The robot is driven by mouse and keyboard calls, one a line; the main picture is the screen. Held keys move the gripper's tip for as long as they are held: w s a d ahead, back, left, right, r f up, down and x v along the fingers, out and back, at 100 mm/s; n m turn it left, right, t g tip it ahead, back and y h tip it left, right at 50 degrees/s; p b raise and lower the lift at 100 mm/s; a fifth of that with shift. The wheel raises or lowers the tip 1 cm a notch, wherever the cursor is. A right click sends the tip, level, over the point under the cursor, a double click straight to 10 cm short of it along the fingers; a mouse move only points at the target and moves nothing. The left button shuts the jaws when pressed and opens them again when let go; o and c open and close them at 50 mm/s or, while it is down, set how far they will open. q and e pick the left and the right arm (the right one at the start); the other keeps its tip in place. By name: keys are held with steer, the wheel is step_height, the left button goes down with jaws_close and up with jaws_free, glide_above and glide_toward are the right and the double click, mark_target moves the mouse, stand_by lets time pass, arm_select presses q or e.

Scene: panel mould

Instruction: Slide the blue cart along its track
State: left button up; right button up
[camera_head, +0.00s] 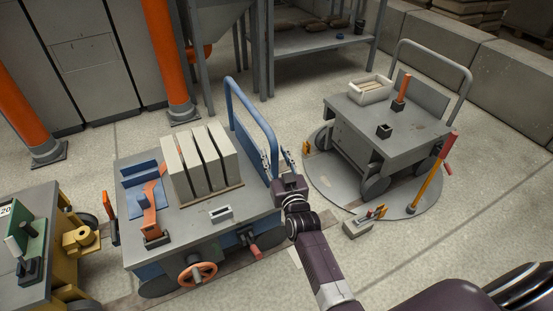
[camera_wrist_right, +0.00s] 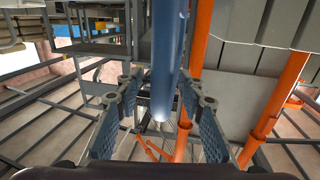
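The blue cart (camera_head: 190,217) stands left of centre in the head view, with a grey deck and a blue tubular handle (camera_head: 240,98) on its right end. My right gripper (camera_head: 277,160) is at the lower right part of this handle. In the right wrist view the blue handle tube (camera_wrist_right: 165,70) runs between the two open fingers (camera_wrist_right: 160,115), with a gap visible on each side. A flat track strip (camera_head: 110,301) shows in the floor by the cart, largely hidden under it. My left gripper is not in view.
On the blue cart are upright pale slabs (camera_head: 205,160), an orange lever (camera_head: 152,210) and an orange handwheel (camera_head: 197,273). A yellow cart (camera_head: 72,255) stands close at left. A grey cart (camera_head: 375,125) stands on a round floor plate (camera_head: 420,205) at right, beside a red-and-yellow lever (camera_head: 430,175).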

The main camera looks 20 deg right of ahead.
steer(key=s+a, duration=0.1)
steer(key=s, duration=1.1)
steer(key=shift+a, duration=0.2)
